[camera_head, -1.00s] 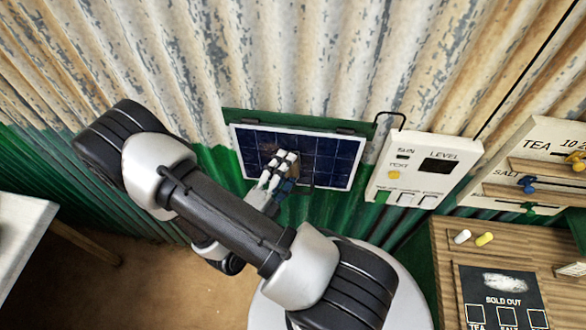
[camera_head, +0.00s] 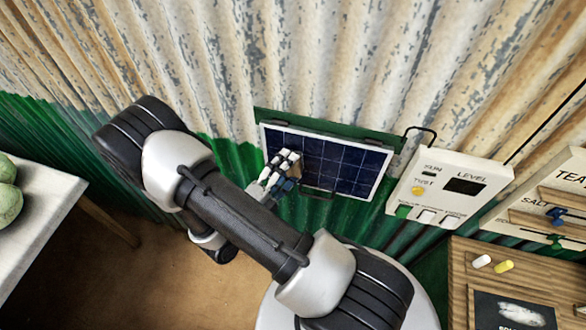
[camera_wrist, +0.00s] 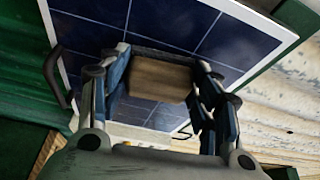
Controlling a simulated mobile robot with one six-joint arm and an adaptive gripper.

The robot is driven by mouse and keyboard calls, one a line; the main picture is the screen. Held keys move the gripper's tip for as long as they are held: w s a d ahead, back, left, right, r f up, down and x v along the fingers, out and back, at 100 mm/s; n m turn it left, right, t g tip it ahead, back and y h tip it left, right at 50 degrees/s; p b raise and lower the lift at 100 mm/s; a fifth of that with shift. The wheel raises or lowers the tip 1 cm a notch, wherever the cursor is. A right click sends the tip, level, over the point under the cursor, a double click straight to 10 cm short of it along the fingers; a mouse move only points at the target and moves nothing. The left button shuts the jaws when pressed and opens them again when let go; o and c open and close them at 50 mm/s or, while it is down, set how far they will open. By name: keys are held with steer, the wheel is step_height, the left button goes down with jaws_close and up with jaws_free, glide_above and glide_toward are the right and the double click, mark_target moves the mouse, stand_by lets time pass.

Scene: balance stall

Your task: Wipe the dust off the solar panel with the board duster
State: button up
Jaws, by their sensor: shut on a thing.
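The solar panel (camera_head: 350,167) is a dark blue gridded sheet in a white frame, tilted against the corrugated wall. It also fills much of the wrist view (camera_wrist: 184,24). My gripper (camera_head: 284,163) is at the left part of the panel. In the wrist view my gripper (camera_wrist: 160,85) is shut on the board duster (camera_wrist: 158,80), a block with a brown wooden face. The duster lies close over the panel; I cannot tell if it touches. The fingers hide most of it in the head view. No clear dust patch shows on the visible cells.
A white meter box (camera_head: 447,188) marked LEVEL, with a yellow button, hangs right of the panel. A wooden counter (camera_head: 462,258) with chalks and a blackboard is at lower right. A pale table (camera_head: 55,205) with green fruit stands at left.

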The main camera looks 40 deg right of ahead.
steer(key=shift+s+d+r+p, duration=0.25)
steer(key=shift+s+d+p, duration=0.2)
steer(key=shift+s+d, duration=0.9)
steer(key=shift+s+d+r+p, duration=0.2)
steer(key=shift+s+d+p, duration=0.2)
steer(key=shift+s+d, duration=0.95)
steer(key=shift+s+d+r+p, duration=0.25)
steer(key=shift+s+d+p, duration=0.4)
steer(key=shift+s, duration=1.15)
steer(key=shift+d, duration=0.15)
